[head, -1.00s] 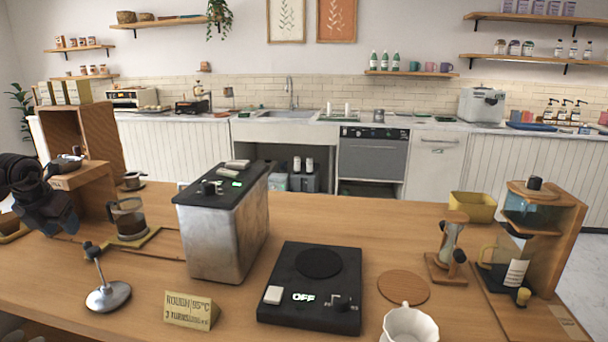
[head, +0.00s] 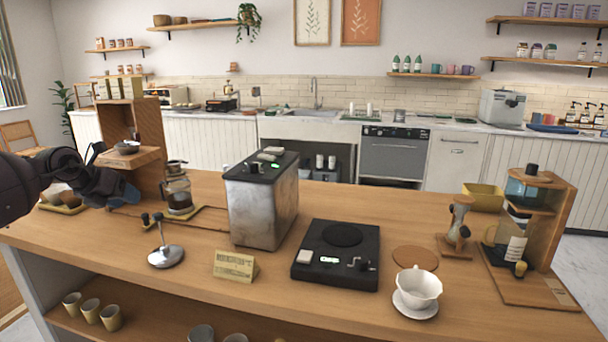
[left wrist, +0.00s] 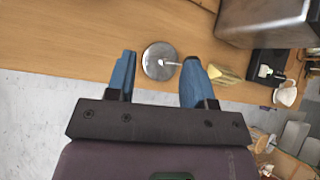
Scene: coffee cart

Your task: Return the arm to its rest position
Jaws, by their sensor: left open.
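My left arm comes in from the left edge of the head view. Its dark gripper (head: 118,192) is near the left end of the wooden counter (head: 395,306), in front of the wooden stand (head: 148,157). In the left wrist view the blue fingers of this gripper (left wrist: 158,78) stand wide apart with nothing held between them. Beyond the fingers, the round metal base of a small stand (left wrist: 158,61) shows on the counter, apart from them. My right gripper is in neither view.
On the counter are a glass coffee pot (head: 179,195), a metal box machine (head: 258,213), a black scale (head: 320,270), a sign (head: 234,265) and a white cup (head: 418,285). Several cups (head: 90,311) stand on the shelf below. Floor (left wrist: 35,115) shows beside the counter.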

